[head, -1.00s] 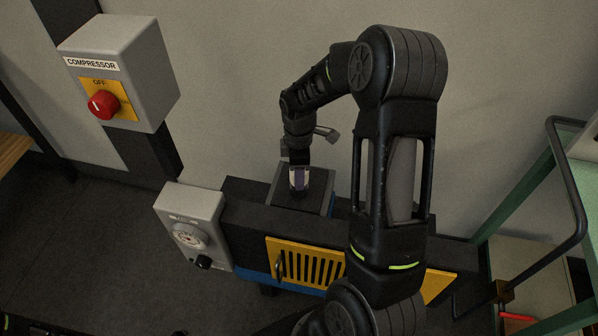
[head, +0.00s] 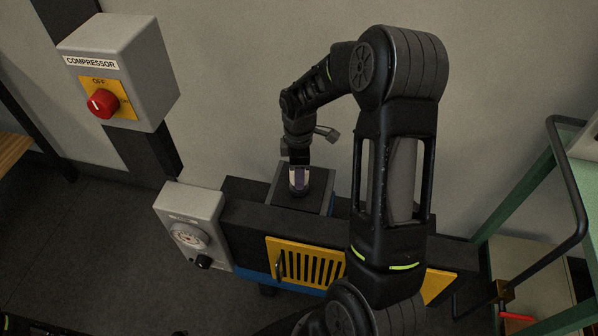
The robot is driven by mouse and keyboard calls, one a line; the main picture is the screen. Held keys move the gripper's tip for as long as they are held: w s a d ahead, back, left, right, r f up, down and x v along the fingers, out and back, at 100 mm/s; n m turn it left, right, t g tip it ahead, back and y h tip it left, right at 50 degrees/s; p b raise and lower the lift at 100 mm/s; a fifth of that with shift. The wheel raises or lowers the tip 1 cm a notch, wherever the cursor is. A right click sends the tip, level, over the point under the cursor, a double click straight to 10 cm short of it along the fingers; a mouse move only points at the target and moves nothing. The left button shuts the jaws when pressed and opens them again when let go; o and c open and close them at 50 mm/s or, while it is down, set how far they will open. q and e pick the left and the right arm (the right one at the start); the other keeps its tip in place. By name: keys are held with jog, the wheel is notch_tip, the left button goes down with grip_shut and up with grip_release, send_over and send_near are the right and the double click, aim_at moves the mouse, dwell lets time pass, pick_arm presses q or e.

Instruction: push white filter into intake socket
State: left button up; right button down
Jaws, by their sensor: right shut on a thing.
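My right gripper (head: 299,188) points down over the dark square block (head: 316,203) on top of the black machine. It is shut on a small white piece, the white filter (head: 293,181), which shows only in part beside a purple-grey strip between the fingers. The filter is at the block's upper face. The intake socket's opening is hidden or too dark to make out, so I cannot tell how deep the filter sits. My left gripper is not in view.
The black machine (head: 254,226) has a yellow slotted panel (head: 278,256) and a grey gauge box (head: 192,211) at its left. A compressor box (head: 141,62) with a red knob marked OFF hangs on the wall. A green-framed cart (head: 524,202) stands at the right.

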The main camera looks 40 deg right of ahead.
jog(key=shift+f+b, duration=0.7)
jog(key=shift+f, duration=0.15)
dwell(0.3)
jog(key=shift+m, duration=1.7)
jog(key=shift+m+b, duration=0.3)
jog(key=shift+m, duration=1.3)
